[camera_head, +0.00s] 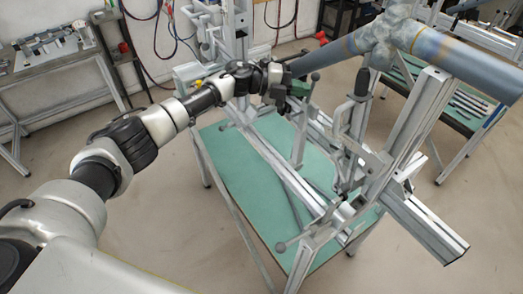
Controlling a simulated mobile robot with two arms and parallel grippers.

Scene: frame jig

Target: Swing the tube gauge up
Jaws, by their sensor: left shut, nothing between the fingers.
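The aluminium frame jig (278,165) stands over a green-topped table (240,150). A blue-grey tube frame (430,45) with a thick welded joint sits high on the jig at the upper right. Several levers and clamps with dark or ball-shaped ends are on the jig; I cannot tell for sure which part is the tube gauge. A dark-handled upright clamp (360,88) stands below the tube joint. My left gripper (282,102) is shut and empty, near the left end of the tube and beside a small green part (300,87). Its fingertips are small and dark. My right gripper is out of view.
A grey bench (55,75) with metal parts stands at the upper left. Another green-topped table (455,110) with long parts is at the right. Hoses hang on the back wall.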

